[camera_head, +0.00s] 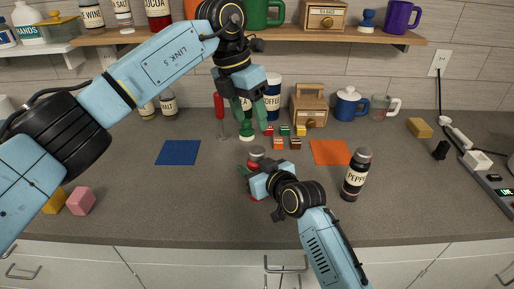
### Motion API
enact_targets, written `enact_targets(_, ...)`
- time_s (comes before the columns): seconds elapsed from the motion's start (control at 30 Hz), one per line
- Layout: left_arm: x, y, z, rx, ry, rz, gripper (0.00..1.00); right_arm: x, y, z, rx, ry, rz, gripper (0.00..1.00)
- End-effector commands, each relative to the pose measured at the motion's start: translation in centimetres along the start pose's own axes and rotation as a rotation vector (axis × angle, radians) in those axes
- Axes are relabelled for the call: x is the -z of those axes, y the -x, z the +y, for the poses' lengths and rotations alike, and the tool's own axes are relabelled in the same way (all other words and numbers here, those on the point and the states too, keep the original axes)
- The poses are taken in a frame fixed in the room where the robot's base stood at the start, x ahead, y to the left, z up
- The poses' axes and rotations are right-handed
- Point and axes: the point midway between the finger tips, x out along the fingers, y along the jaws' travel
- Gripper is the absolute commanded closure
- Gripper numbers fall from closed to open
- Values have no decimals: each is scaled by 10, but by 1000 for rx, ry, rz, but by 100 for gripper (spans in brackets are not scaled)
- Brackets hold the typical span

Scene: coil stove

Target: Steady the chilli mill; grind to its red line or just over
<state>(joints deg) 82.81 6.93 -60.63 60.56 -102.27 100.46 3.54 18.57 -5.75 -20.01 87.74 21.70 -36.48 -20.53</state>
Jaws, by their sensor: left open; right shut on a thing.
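The chilli mill (256,153) appears to be the red item with a pale and dark top, standing mid-counter. My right gripper (248,177) is shut on it from the front right, and the gripper hides most of its body. A little red shows below the gripper. No red line can be made out. My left gripper (247,111) is open, fingers pointing down, above and behind the mill. A green and white item (247,130) stands just below its fingers; I cannot tell whether they touch.
A dark pepper bottle (354,178) stands right of my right gripper. Small coloured blocks (279,143) lie behind the mill. A blue mat (178,152) and an orange mat (329,152) lie flat. A wooden shelf (300,37) runs above. The front left-centre counter is clear.

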Motion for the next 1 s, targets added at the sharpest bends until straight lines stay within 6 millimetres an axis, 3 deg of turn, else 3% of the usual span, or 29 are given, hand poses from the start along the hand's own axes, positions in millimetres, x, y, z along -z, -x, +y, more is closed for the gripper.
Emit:
enact_targets(0.6,-19,15,-11,-204,1151,55,41,-1,0,0,0,0,-2,80)
enact_targets(0.87,-20,19,-11,-249,1361,34,41,-1,0,0,0,0,-2,80)
enact_targets(1.0,-18,8,-9,-252,1378,34,41,-1,0,0,0,0,-2,80)
